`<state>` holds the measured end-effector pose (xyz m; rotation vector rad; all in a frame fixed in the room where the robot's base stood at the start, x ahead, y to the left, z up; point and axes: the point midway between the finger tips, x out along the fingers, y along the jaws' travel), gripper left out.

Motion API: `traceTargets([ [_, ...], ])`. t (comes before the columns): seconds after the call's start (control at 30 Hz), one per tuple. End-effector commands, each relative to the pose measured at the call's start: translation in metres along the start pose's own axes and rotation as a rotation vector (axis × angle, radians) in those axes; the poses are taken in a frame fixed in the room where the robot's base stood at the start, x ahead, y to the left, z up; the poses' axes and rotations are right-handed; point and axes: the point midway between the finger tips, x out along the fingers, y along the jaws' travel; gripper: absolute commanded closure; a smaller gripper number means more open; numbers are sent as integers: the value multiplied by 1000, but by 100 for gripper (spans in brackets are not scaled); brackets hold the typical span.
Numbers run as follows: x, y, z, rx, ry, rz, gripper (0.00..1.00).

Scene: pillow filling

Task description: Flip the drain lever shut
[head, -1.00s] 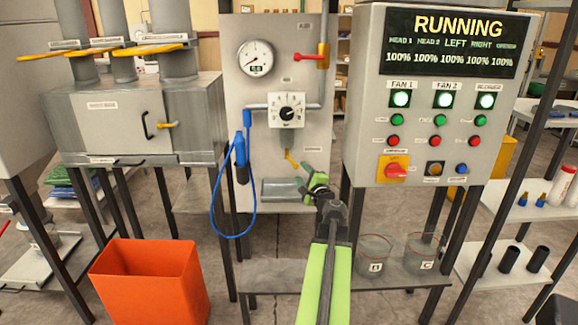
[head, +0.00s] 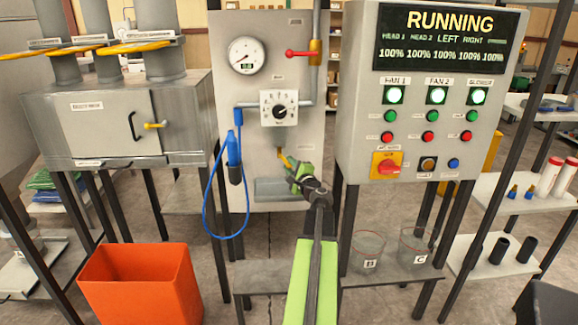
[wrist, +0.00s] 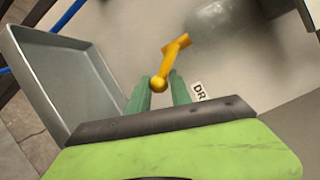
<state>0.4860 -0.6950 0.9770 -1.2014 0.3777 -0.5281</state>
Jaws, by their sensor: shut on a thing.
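The yellow drain lever (head: 283,157) sits low on the grey gauge panel, below the dial box, and slants down to the right. In the wrist view the lever (wrist: 174,50) has its round end between the tips of my green fingers. My gripper (head: 294,170) is at the lever in the head view, and the wrist view shows my gripper (wrist: 160,87) shut on that end. Part of a label reading "DR" (wrist: 199,91) shows beside the right finger.
A grey tray (head: 264,196) juts out below the lever; in the wrist view the tray (wrist: 40,65) is left of my fingers. A blue hose (head: 207,195) hangs left. The control box (head: 350,120) stands close on the right. An orange bin (head: 135,290) is on the floor.

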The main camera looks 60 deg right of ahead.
Motion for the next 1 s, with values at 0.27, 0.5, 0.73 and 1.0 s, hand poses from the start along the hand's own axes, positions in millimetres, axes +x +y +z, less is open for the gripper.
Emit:
traceTargets([
  [0.27,2,0,3,-6,-6,4,100],
  [0.5,-1,-6,4,-75,1,28,100],
  [0.73,-3,-17,3,-233,17,83,100],
  [1.0,-5,-30,2,-467,41,162,100],
])
